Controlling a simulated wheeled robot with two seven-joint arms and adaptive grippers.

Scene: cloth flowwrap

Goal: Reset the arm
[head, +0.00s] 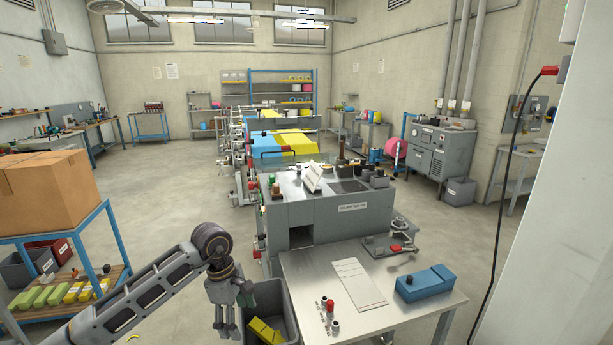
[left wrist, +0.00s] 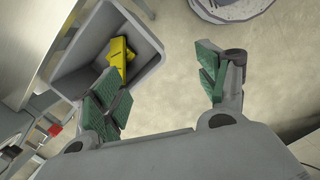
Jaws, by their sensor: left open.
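My left arm (head: 160,281) reaches in from the lower left of the head view. Its gripper (head: 228,327) hangs pointing down beside the grey bin. In the left wrist view the gripper (left wrist: 165,88) is open, with its green-padded fingers wide apart and only bare floor between them. It holds nothing. My right gripper is in neither view.
The grey bin (head: 291,318) with yellow pieces (head: 264,331) stands right of the gripper, beside a metal table (head: 428,312). A blue case (head: 425,283) lies on the table. A blue-framed cart (head: 112,240) carries a cardboard box (head: 48,190) at left.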

